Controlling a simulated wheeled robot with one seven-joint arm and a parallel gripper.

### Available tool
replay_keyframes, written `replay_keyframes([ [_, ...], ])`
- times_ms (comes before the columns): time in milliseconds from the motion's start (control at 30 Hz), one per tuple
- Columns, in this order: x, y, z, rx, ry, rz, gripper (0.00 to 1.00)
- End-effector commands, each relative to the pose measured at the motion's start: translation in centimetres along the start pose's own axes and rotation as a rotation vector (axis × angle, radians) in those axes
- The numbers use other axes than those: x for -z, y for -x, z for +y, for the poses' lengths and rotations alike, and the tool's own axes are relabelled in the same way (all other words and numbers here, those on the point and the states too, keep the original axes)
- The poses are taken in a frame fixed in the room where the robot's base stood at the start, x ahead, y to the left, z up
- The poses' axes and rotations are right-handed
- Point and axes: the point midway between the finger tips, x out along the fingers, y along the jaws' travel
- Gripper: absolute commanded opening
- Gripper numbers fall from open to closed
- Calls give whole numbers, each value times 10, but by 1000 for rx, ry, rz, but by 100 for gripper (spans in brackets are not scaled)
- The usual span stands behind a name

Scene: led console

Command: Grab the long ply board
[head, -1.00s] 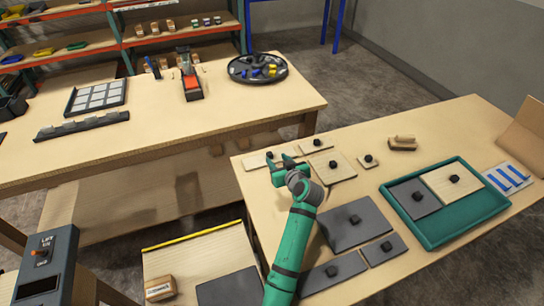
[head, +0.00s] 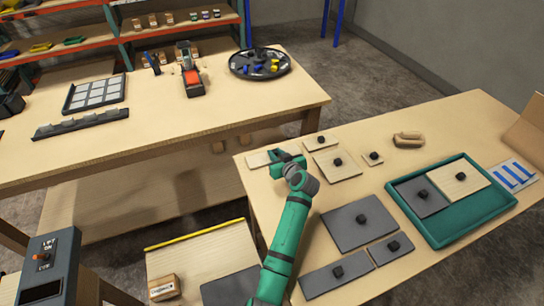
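The long ply board (head: 257,159) is a narrow pale wood strip lying flat at the far left corner of the right-hand table. My gripper (head: 281,158) is over its right part, pointing down and away from the camera. The gripper hides the board's black knob and its right end. I cannot tell whether the fingers are apart or closed on the knob. The board looks flat on the table.
Grey plates (head: 358,223) lie nearer. A green tray (head: 468,222) holds two boards. A wooden handle-like block (head: 408,140) lies behind.

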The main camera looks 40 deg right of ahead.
Motion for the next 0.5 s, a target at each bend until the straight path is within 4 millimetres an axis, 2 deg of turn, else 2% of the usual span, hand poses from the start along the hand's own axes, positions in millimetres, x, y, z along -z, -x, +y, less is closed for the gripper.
replay_keyframes([
  [500,6,-1,-8,10,4,1,0],
])
